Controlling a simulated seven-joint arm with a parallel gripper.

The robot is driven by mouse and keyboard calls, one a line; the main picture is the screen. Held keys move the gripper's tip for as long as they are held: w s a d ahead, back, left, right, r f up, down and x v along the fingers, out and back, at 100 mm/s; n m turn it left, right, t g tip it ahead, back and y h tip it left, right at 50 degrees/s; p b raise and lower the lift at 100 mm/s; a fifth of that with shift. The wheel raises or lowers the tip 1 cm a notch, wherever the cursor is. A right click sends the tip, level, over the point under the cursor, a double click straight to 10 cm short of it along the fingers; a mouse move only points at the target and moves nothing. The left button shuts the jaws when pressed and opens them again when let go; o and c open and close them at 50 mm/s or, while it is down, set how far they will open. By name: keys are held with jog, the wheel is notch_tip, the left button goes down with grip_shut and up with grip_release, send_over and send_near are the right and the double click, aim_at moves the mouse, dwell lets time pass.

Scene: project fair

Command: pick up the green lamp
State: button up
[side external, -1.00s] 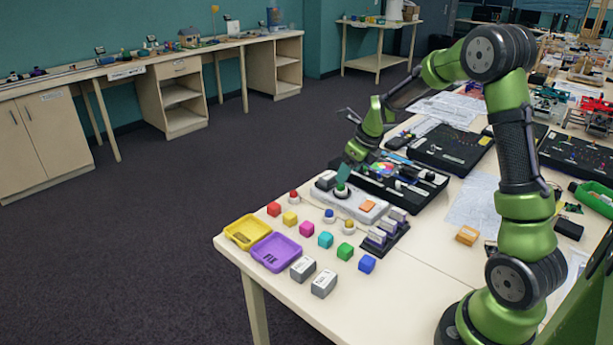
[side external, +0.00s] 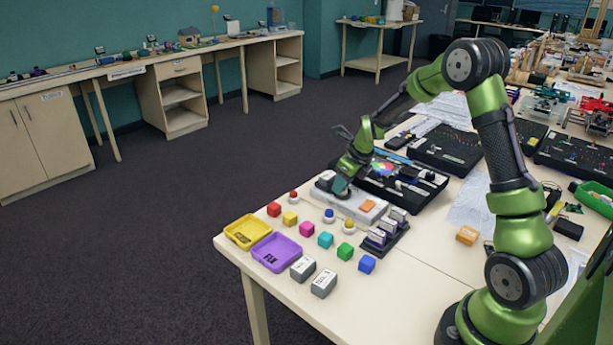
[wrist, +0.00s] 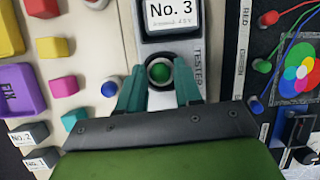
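The green lamp (wrist: 160,72) is a round green dome in a dark ring. It sits on the pale tester (wrist: 198,60), just below the block marked No. 3 (wrist: 172,14) in the wrist view. My gripper (wrist: 160,80) has its two teal fingers on either side of the lamp, with narrow gaps showing, so it looks open. In the side view my gripper (side external: 340,185) is down at the tester (side external: 369,212), and its fingers hide the lamp there.
Coloured cubes, a yellow tray (side external: 243,245), a purple tray (side external: 264,262) and grey blocks lie nearer. A black board (side external: 425,188) borders the tester behind.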

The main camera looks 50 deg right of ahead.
grip_shut()
jog(key=shift+r, duration=0.1)
